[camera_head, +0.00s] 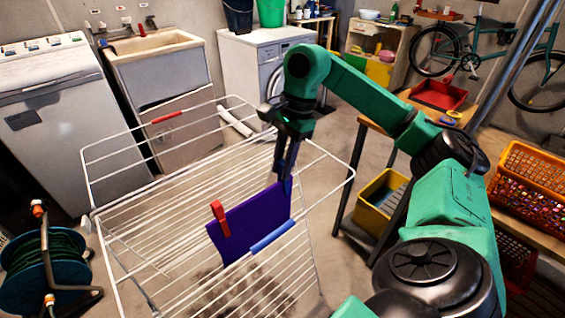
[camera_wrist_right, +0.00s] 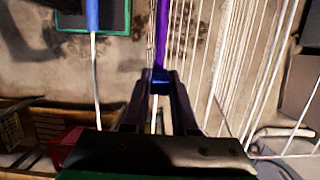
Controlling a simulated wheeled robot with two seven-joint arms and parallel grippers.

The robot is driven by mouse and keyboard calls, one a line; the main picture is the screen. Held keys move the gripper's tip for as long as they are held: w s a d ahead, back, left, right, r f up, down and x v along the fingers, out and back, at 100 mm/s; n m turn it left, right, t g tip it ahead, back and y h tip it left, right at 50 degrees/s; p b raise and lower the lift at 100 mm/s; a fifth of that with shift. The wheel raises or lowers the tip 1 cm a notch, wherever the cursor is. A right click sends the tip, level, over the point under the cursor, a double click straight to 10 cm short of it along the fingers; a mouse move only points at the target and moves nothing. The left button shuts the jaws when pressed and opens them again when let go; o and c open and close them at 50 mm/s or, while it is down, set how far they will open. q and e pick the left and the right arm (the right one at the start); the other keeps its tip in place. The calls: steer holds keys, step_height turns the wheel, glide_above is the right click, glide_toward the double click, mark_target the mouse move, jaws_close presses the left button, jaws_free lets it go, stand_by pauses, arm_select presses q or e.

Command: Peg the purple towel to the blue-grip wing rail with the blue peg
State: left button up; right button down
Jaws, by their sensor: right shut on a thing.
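The purple towel (camera_head: 250,222) hangs on the white drying rack. A red peg (camera_head: 220,218) sits on its upper left edge. The blue grip (camera_head: 272,236) of the wing rail shows in front of the towel's lower right part. In the right wrist view the blue grip (camera_wrist_right: 92,14) lies left of the towel (camera_wrist_right: 161,35), which is seen edge-on. My right gripper (camera_head: 287,178) is shut on the blue peg (camera_wrist_right: 160,82), at the towel's upper right corner. Whether the peg's jaws straddle the rail is unclear. My left gripper is out of view.
The drying rack (camera_head: 128,130) spreads wide, with a red grip (camera_head: 167,117) on its far wing. A hose reel (camera_head: 45,270) stands at the left. A wooden table with an orange basket (camera_head: 525,175) and a yellow crate (camera_head: 375,200) are at the right.

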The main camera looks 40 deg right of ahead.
steer(key=shift+f, duration=0.55)
steer(key=c, duration=0.6)
jaws_free()
steer(key=p+v, duration=0.1)
steer(key=v, duration=0.4)
steer(key=shift+r, duration=0.4)
steer(key=p+v, duration=0.7)
steer(key=v, duration=0.2)
steer(key=shift+s+d+f, duration=0.1)
steer(key=shift+d, duration=0.05)
